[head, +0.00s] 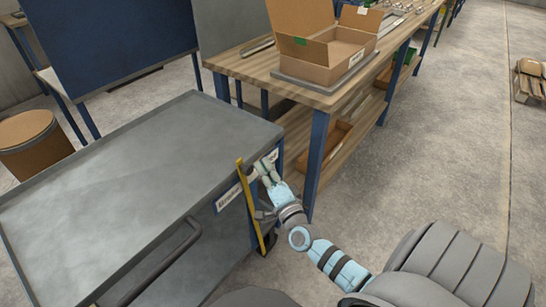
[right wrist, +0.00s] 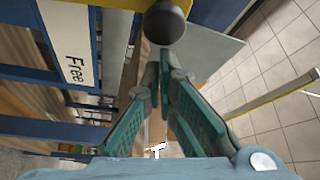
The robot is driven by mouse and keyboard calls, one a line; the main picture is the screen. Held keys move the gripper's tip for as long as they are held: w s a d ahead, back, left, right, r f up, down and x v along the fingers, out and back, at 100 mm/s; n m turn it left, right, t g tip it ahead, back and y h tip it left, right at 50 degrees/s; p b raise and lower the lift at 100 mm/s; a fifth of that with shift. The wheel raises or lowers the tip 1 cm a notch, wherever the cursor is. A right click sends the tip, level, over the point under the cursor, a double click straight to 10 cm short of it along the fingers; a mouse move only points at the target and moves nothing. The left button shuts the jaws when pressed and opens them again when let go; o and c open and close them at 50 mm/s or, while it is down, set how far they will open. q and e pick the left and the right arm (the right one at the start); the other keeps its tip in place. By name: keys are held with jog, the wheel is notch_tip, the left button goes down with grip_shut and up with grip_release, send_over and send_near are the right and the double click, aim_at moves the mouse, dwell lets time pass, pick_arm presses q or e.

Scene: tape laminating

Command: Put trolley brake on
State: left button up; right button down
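The grey trolley (head: 120,190) stands at the left of the head view, with a dark push handle on its near side. A yellow upright bar (head: 254,220) is at its right end, beside a white label (head: 229,197) too small to read. My right gripper (head: 264,167) is close to the bar's upper part; contact is unclear. In the right wrist view a dark round knob (right wrist: 166,23) lies just beyond my fingertips (right wrist: 160,82), not between them. A white plate there reads "Free" (right wrist: 72,62). The fingertips appear close together; whether they touch is unclear. My left gripper is out of view.
A wooden workbench (head: 245,68) with blue legs stands just beyond the trolley, holding an open cardboard box (head: 325,55). A brown drum (head: 32,140) stands at the left. The grey floor (head: 430,150) to the right is mostly clear.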

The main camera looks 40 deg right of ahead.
jog(key=s+d, duration=0.1)
jog(key=s, duration=0.8)
jog(key=shift+s+f+p, duration=0.25)
jog(key=shift+f+p, duration=0.05)
jog(key=shift+p, duration=0.1)
